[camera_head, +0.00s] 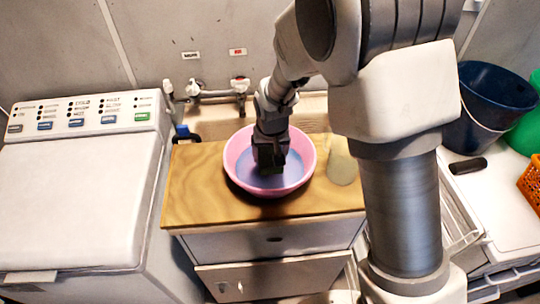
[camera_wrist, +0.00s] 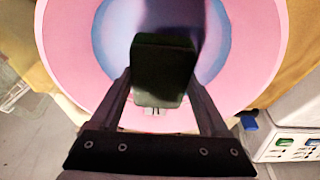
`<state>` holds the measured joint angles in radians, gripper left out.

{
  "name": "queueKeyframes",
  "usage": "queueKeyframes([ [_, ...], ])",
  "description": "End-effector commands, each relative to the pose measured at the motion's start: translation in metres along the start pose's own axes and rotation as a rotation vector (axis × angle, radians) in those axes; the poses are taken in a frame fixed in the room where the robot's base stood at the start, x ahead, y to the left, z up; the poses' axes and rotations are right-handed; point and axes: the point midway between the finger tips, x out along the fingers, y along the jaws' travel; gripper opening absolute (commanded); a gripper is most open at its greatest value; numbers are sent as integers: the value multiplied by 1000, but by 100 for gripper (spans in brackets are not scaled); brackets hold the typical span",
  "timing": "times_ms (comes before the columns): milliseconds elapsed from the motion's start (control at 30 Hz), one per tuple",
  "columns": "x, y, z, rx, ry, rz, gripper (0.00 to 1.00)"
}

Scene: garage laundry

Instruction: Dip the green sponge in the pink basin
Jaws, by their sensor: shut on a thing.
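The pink basin (camera_head: 303,151) stands on the wooden cabinet top (camera_head: 200,195), with blue water (camera_head: 272,179) inside. It fills most of the wrist view (camera_wrist: 265,60). My gripper (camera_head: 268,165) points down into the basin. It is shut on the green sponge (camera_wrist: 163,70), which shows as a dark green block between the fingers in the wrist view. In the head view the sponge is mostly hidden by the gripper. The sponge is over the blue water; I cannot tell whether it touches the water.
A pale translucent container (camera_head: 342,165) stands right of the basin on the wooden top. A wall tap (camera_head: 240,88) is behind it. A white washing machine (camera_head: 75,200) is at left.

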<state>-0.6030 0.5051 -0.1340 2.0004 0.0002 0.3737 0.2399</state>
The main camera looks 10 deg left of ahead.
Motion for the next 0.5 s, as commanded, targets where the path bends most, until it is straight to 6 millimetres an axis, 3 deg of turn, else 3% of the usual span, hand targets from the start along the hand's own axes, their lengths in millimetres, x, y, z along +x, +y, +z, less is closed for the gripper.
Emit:
queueKeyframes([
  [500, -54, 0, -15, 1, 0, -1, 35],
])
